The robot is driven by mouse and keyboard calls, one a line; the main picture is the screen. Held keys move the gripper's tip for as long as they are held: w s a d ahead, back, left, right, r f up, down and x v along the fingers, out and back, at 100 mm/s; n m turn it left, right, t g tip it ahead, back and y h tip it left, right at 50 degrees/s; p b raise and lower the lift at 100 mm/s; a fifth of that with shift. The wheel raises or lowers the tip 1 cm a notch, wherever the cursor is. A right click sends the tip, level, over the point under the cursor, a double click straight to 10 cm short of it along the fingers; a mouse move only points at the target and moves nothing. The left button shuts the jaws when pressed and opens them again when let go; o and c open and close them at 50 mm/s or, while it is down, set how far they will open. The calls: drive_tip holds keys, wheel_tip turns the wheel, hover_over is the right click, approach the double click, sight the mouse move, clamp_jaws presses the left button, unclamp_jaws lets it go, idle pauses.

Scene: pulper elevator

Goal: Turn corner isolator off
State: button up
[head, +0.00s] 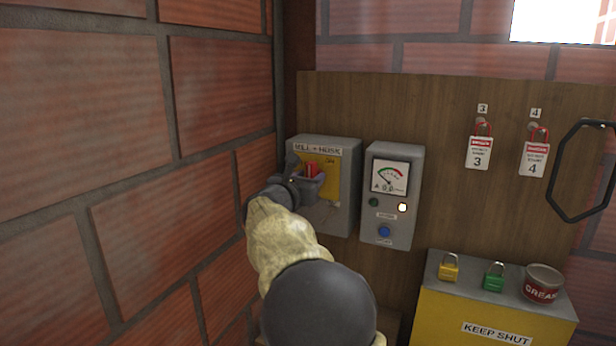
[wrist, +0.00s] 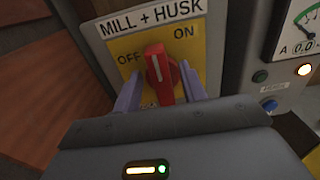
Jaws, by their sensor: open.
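The corner isolator (head: 345,187) is a grey box with a yellow plate labelled MILL + HUSK, mounted on the wooden board close to the left brick wall. Its red rotary handle (wrist: 158,72) stands roughly upright on the plate, between the OFF label at left and the ON label at right. My gripper (wrist: 157,84) is open, with one purple finger on each side of the red handle. I cannot tell whether either finger touches it. In the head view my gripper (head: 307,183) hides the handle's lower part and some of the plate.
A grey meter box (head: 392,197) stands just right of the isolator, with a lit lamp and a blue button. The brick wall (head: 110,190) is close on the left. Tags 3 and 4, padlocks and a grease tin (head: 542,284) are farther right.

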clamp_jaws()
drive_tip(key=shift+n, duration=0.5)
drive_tip(key=n+p, duration=0.1)
drive_tip(key=n, duration=0.4)
drive_tip(key=n+p, duration=0.2)
drive_tip(key=n, duration=0.4)
drive_tip(key=a+f+n+p, duration=0.1)
drive_tip(key=n, duration=0.4)
drive_tip(key=shift+w+a+n, duration=0.1)
drive_tip(key=shift+w+n, duration=0.1)
drive_tip(key=shift+n, duration=0.2)
drive_tip(key=shift+f, duration=0.15)
